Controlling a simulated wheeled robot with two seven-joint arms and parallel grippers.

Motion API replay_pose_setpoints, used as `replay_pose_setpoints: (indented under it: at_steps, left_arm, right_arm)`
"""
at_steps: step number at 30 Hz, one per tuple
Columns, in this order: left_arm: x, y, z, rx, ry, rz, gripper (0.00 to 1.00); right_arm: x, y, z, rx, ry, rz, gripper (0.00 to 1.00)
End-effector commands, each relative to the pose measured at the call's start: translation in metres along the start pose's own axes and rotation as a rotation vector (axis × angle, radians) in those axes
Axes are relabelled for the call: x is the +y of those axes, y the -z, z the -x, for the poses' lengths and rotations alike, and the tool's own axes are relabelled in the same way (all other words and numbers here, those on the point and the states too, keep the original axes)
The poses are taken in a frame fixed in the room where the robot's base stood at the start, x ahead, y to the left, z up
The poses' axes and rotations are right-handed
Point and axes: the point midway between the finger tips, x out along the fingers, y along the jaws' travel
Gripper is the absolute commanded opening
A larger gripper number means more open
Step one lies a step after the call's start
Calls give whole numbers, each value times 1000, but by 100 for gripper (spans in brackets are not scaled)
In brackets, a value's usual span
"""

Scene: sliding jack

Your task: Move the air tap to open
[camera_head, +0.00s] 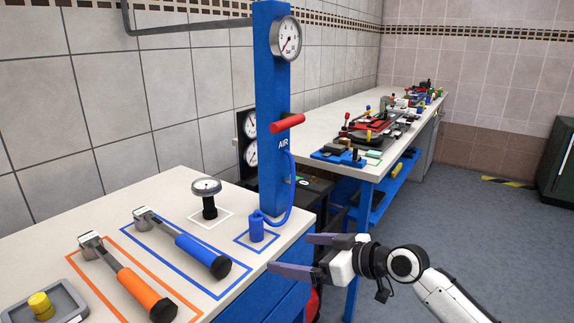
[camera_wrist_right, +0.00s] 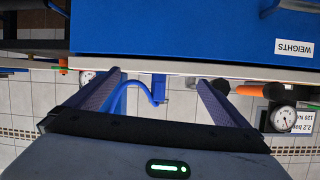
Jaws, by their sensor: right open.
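The air tap is a red handle (camera_head: 287,123) on a blue post (camera_head: 271,170), just above the label AIR. The handle sticks out to the right, tilted slightly upward. A round gauge (camera_head: 286,38) sits at the top of the post. A blue hose (camera_head: 289,188) loops from below the tap to a blue fitting (camera_head: 257,228) on the bench. My right gripper (camera_head: 290,254) is open and empty, low at the bench's front right edge, below the handle and apart from it. In the right wrist view the hose (camera_wrist_right: 150,93) shows between the fingers. My left gripper is out of view.
A blue drawer front (camera_wrist_right: 180,28) is close in the wrist view. The floor (camera_head: 470,230) at right is clear.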

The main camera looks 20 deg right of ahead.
Motion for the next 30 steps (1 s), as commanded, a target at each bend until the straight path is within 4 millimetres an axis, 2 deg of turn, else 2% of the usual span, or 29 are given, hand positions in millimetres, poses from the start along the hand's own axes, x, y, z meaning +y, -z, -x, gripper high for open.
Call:
replay_pose_setpoints:
  at_steps: [1,3,6,9,10,13,17,30]
  left_arm:
    - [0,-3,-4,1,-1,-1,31]
    - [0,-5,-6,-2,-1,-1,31]
    - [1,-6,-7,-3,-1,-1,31]
    - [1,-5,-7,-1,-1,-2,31]
    - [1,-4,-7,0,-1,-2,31]
    - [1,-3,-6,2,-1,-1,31]
    - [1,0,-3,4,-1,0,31]
    - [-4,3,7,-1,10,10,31]
  right_arm:
    - [14,46,10,48,18,42,100]
    - [22,97,26,100,52,76,100]
    - [35,160,52,183,73,106,100]
    - [53,211,77,274,64,105,100]
    - [58,222,83,297,60,102,100]
    - [67,245,96,347,51,94,100]
    - [70,258,92,367,49,89,100]
    - [65,284,21,365,49,87,100]
